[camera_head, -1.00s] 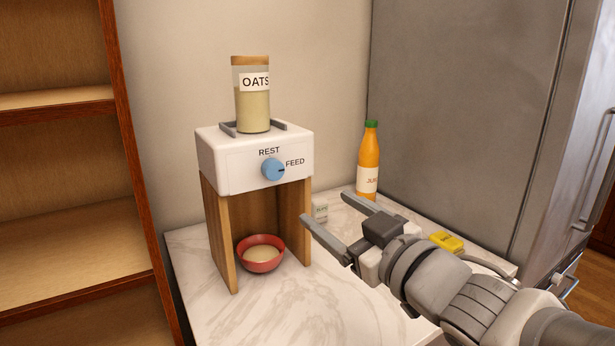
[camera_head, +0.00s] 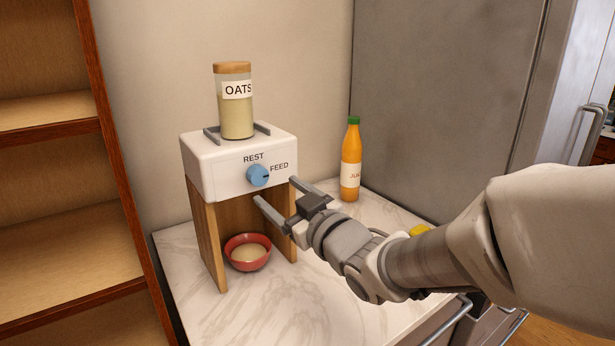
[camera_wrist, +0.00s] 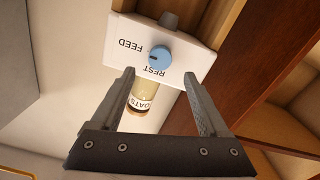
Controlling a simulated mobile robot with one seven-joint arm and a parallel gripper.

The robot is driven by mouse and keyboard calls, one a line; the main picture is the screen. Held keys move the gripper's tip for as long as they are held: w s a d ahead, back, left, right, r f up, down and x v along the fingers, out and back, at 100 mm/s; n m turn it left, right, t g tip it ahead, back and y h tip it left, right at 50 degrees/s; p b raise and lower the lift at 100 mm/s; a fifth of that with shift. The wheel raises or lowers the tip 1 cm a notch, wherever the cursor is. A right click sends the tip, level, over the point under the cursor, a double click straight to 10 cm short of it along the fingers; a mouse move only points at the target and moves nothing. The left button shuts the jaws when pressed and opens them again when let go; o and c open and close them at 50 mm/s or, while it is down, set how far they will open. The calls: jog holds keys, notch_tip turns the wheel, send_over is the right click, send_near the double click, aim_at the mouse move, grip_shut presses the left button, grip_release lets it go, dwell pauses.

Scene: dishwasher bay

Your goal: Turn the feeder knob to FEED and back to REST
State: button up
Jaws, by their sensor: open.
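The blue feeder knob (camera_head: 258,175) is on the front of the white feeder box (camera_head: 215,175). Its dark mark points right, toward the FEED label; REST is printed above it. In the wrist view, where the labels appear inverted, the knob (camera_wrist: 159,56) shows its mark toward FEED. My gripper (camera_head: 274,189) is open and empty, just in front of and slightly below the knob. In the wrist view the fingers (camera_wrist: 160,74) are spread, with the knob beyond the tips and apart from them. A jar labelled OATS (camera_head: 237,110) stands on top of the feeder.
A red bowl (camera_head: 247,264) with pale contents sits under the feeder between its wooden side panels. An orange juice bottle (camera_head: 350,172) stands right of it on the marble counter (camera_head: 195,270). A yellow item (camera_head: 419,231) is partly behind my arm. Wooden shelves (camera_head: 55,180) are at left.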

aim_at(261, 178)
jog(key=x, duration=0.7)
grip_shut()
dwell(0.3)
